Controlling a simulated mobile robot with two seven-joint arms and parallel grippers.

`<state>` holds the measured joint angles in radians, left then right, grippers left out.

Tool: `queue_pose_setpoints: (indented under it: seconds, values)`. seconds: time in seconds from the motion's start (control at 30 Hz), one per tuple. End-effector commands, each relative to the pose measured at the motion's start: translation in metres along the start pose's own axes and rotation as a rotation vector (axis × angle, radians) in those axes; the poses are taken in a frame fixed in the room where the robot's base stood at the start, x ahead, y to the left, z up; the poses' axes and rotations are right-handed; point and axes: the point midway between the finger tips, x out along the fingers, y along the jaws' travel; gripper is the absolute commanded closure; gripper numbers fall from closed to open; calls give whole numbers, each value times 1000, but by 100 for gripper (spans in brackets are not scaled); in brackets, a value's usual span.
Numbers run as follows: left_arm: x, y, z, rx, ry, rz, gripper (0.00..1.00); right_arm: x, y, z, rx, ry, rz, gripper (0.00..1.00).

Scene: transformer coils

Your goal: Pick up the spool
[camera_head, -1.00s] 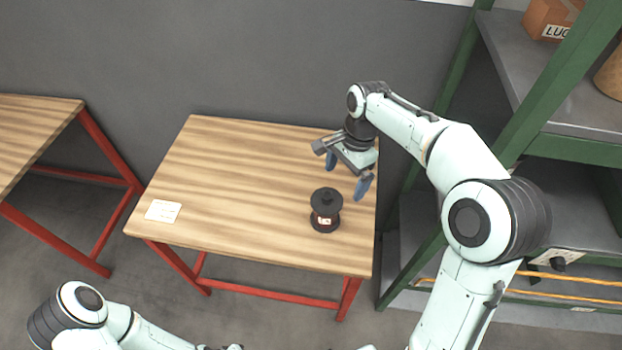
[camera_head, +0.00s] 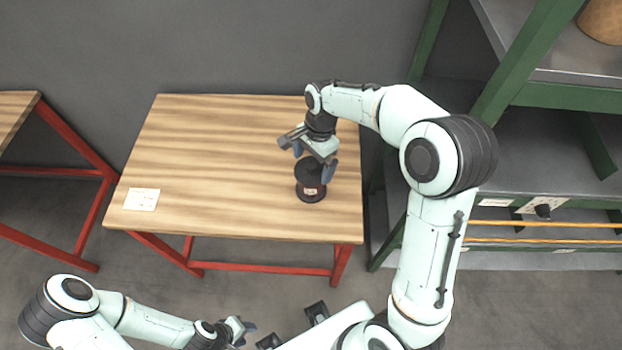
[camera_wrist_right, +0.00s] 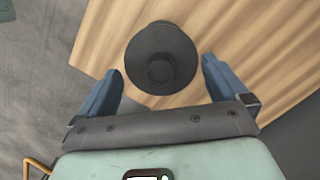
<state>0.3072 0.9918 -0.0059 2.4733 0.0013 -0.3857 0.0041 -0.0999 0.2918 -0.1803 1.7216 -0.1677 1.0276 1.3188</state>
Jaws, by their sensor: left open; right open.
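The black spool (camera_head: 310,188) stands upright near the right end of the wooden table (camera_head: 215,150), with a small label on its side. It also shows from above in the right wrist view (camera_wrist_right: 160,58), lying ahead of and between the two blue fingers. My right gripper (camera_head: 313,162) is open and empty, just above and behind the spool, and partly covers its top in the head view. In the wrist view the right gripper (camera_wrist_right: 160,88) shows a finger on either side of the spool. My left gripper (camera_head: 246,332) is open, low in front of the table, away from the spool.
A white paper card (camera_head: 141,199) lies at the table's left front. A green-framed shelf unit (camera_head: 540,95) stands close on the right. Another wooden table (camera_head: 16,118) is at the far left. The middle of the table is clear.

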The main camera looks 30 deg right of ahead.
Motion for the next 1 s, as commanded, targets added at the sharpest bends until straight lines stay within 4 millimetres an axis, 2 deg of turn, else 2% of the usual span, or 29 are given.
queue_pose_setpoints:
  seconds: [0.1,0.2,0.47,0.5,0.57,0.7,0.73,1.0]
  values:
    - [2,-1,1,0,-1,0,57,20,0,4,0,-1,5,0]
    - [2,-1,1,-1,-1,-1,57,30,0,4,0,0,2,0]
    - [2,-1,1,-1,-1,-1,57,32,-1,4,0,0,-1,0]
    - [2,-1,1,0,-1,-1,57,32,-1,4,0,0,-1,6]
    - [2,-1,1,0,-1,-1,57,32,-1,4,0,0,0,26]
    - [2,-1,1,0,-1,-1,57,32,-1,4,-1,0,0,72]
    - [2,-1,1,0,-1,-1,57,32,-1,4,-1,0,-2,76]
    - [2,-1,1,-1,-1,0,57,30,-1,4,-1,0,-3,76]
